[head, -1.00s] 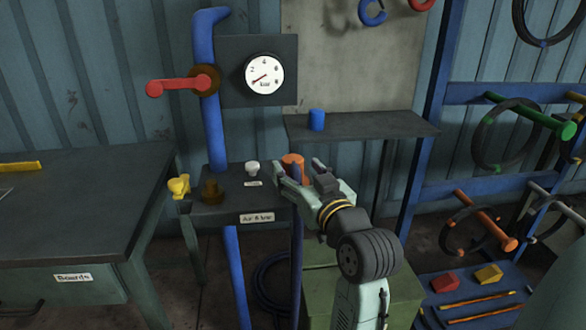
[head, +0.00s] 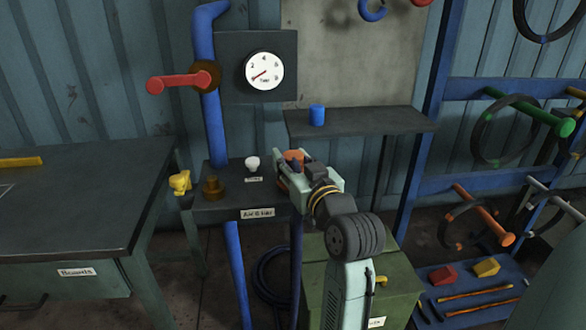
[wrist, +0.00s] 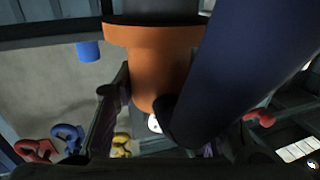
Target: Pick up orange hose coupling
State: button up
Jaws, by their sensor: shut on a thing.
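The orange hose coupling (head: 293,155) is at the right end of the small dark shelf, mostly hidden by my gripper (head: 288,178) in the head view. In the wrist view the coupling (wrist: 155,60) is a large orange flared body between my fingers. My gripper is shut on it. A dark blue tube (wrist: 245,70) crosses close in front of the coupling's right side in the wrist view and hides part of that side. Whether the coupling still touches the shelf cannot be seen.
The small shelf (head: 225,208) also holds a brown fitting (head: 212,188) and a white knob (head: 252,164). A yellow handle (head: 180,183) is at its left. A blue cylinder (head: 317,115) stands on the back shelf. A green box (head: 400,275) is below my arm.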

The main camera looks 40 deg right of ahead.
aim_at(295, 154)
jog(key=c, duration=0.6)
jog(key=shift+r, duration=0.5)
jog(key=r, duration=0.1)
jog(key=r+b, duration=0.1)
jog(key=shift+s+r, duration=0.3)
jog(key=s+b, duration=0.1)
jog(key=s, duration=0.4)
jog(key=s+r+b, duration=0.1)
jog(key=s, duration=0.9)
jog(key=shift+s+d+r+b, duration=0.1)
jog(key=shift+s+r+b, duration=0.15)
jog(key=shift+b, duration=0.15)
